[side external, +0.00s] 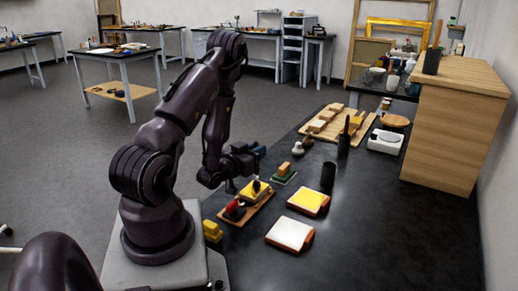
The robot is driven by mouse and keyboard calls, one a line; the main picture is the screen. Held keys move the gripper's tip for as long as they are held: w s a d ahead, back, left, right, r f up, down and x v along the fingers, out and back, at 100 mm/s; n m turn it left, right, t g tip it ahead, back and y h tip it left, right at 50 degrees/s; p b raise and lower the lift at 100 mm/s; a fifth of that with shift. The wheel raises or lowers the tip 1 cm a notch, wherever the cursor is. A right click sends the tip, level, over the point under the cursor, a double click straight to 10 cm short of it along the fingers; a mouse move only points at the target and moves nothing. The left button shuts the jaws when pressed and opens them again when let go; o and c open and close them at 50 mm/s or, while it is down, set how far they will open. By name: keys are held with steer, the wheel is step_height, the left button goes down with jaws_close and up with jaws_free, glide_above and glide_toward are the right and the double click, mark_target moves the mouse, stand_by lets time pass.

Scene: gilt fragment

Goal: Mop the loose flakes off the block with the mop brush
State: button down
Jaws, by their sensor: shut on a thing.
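My gripper (232,180) is at the end of my bent arm, low over the left side of the dark bench. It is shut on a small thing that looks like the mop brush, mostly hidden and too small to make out. Just below and right of it, a wooden tray (234,221) holds a yellow block (255,188) with a dark mark and a red and black item (234,209). Another yellowish block (284,168) sits on a green pad (287,178) to the right. I cannot tell which is the task's block, and no flakes can be made out.
A yellow-topped tile (308,201) and a white-topped tile (290,233) lie in front. A wooden board (352,133) with blocks and a white device (385,142) are farther back. The right front bench is clear.

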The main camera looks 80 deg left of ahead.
step_height(320, 180, up, 8)
steer(key=w+a, duration=0.2)
stand_by(1.6)
steer(key=w+d+m+t+h, duration=0.1)
steer(key=w+d+m+h, duration=0.2)
steer(key=d, duration=1.2)
steer(key=w+d+m+t+h, duration=0.2)
steer(key=w+d+m+h, duration=0.2)
steer(key=w+d, duration=0.9)
steer(key=d+h, duration=0.3)
steer(key=shift+w+d+h, duration=0.2)
steer(key=shift+w+h, duration=0.1)
steer(key=shift+w, duration=0.1)
steer(key=shift+a, duration=0.1)
